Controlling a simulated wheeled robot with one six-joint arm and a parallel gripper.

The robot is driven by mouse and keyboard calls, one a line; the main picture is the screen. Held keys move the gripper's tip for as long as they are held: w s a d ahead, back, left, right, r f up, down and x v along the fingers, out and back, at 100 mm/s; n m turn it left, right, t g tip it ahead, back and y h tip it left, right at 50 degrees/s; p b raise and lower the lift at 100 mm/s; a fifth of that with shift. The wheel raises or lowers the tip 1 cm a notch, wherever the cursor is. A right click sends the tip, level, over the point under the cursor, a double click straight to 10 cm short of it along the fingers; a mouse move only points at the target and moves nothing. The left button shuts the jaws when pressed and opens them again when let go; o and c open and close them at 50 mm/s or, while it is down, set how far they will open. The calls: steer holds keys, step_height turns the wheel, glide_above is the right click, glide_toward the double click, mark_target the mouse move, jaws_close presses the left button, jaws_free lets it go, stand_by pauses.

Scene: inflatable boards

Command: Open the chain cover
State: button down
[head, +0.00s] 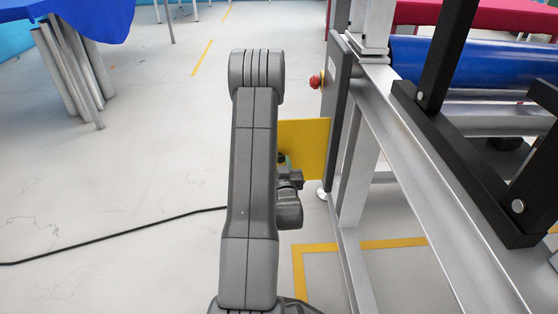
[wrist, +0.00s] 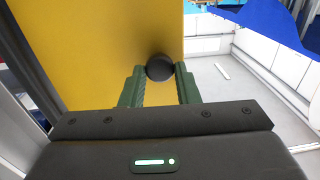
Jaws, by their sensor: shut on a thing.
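The chain cover is a flat yellow panel (head: 312,145) on the side of the machine frame, partly hidden behind my arm in the head view. In the wrist view the yellow panel (wrist: 110,45) fills the upper left and stands out at an angle, with the room's floor showing past its right edge. A round black knob (wrist: 159,67) sits near that edge. My gripper (wrist: 159,82) has its green fingers on both sides of the knob and is shut on it. In the head view my gripper (head: 284,162) is mostly hidden by my arm.
The machine's metal frame (head: 410,170) with a blue roller (head: 475,62) stands at the right. A red emergency button (head: 315,82) sits above the panel. A black cable (head: 120,233) lies on the floor at left.

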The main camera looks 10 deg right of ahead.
steer(key=shift+s+d+n+y, duration=0.15)
steer(key=shift+s+n+y, duration=0.35)
steer(key=shift+s+y, duration=0.25)
steer(key=shift+w, duration=0.1)
steer(key=c, duration=1.1)
jaws_free()
steer(key=s, duration=0.9)
steer(key=s+p, duration=0.1)
steer(key=s, duration=0.4)
steer(key=shift+a, duration=0.3)
steer(key=shift+w, duration=0.2)
